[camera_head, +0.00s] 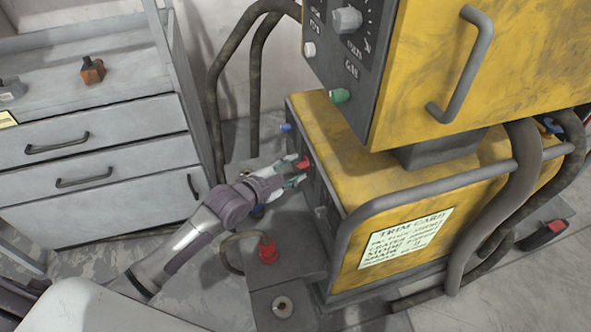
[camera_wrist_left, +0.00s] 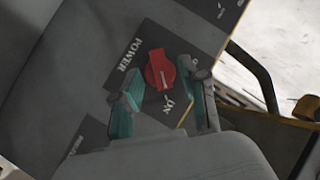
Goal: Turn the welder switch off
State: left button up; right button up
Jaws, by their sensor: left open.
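The welder is a yellow cabinet (camera_head: 350,150) with a dark front panel. Its red rotary switch (camera_head: 303,161) is on the lower front. In the left wrist view the red knob (camera_wrist_left: 158,68) sits on a dark plate marked POWER, with ON lettered below it; its ridge points down toward ON. My left gripper (camera_head: 296,172) is in front of the switch. In the left wrist view my left gripper (camera_wrist_left: 166,103) is open, its teal-padded fingers apart on either side below the knob; I cannot tell whether they touch it. My right gripper is not in view.
A yellow upper unit (camera_head: 480,70) with a grey handle overhangs the cabinet. A grey drawer cabinet (camera_head: 100,160) stands at left with an orange-brown bottle (camera_head: 92,70) on top. A red plug (camera_head: 267,251) and cable lie below my gripper. Thick hoses run at right.

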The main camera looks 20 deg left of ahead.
pick_arm(q)
jog(key=shift+w+d+f, duration=0.15)
jog(key=shift+w+d, duration=0.1)
jog(key=shift+w, duration=0.25)
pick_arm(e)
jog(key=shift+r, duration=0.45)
pick_arm(q)
jog(key=c, duration=0.8)
jog(key=shift+r, duration=0.2)
grip_shut()
